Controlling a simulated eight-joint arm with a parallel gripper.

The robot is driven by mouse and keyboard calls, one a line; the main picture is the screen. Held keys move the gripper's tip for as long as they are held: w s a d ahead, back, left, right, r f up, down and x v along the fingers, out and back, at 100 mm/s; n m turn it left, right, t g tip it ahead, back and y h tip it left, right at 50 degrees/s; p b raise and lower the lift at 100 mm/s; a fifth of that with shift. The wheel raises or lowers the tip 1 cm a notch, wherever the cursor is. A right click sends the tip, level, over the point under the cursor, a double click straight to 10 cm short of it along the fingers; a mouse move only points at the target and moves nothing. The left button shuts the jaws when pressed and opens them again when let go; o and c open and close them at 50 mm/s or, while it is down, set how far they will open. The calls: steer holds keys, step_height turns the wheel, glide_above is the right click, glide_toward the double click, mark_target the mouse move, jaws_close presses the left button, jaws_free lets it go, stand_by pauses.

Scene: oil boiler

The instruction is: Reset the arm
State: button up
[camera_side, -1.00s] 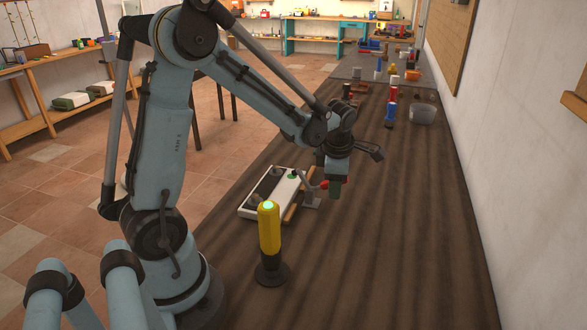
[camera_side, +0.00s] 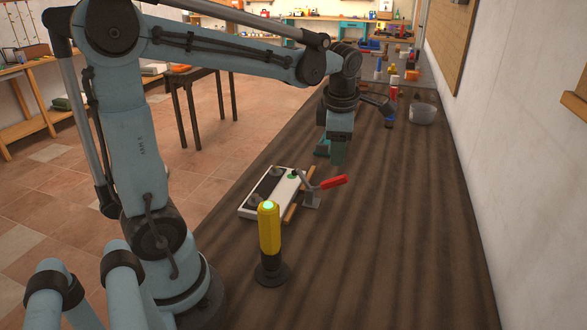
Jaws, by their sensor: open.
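My gripper (camera_side: 330,156) hangs from the raised arm above the dark wooden table (camera_side: 400,250), pointing down. Its jaws are apart and nothing shows between them. Below it and a little to the left, a white and black panel (camera_side: 257,205) lies on the table, with grey knobs and a green button (camera_side: 293,175). A lever with a red handle (camera_side: 333,182) stands at the panel's right side, tilted to the right. The gripper is above this handle and looks apart from it.
A clear container (camera_side: 422,114) and several coloured bottles stand farther back. A wall (camera_side: 500,150) borders the table's right side, and the table's front right is clear.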

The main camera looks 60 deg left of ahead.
steer(key=shift+r, duration=0.2)
steer(key=s+d+f+m+t+h, duration=0.1)
steer(key=s+d+m, duration=0.3)
steer(key=m, duration=1)
steer(key=s+d+f+m+t+h, duration=0.1)
steer(key=s+d+m+t, duration=0.3)
steer(key=m, duration=1.1)
steer(key=shift+s+d+f, duration=0.4)
steer(key=shift+d+f, duration=0.05)
steer(key=shift+d, duration=0.65)
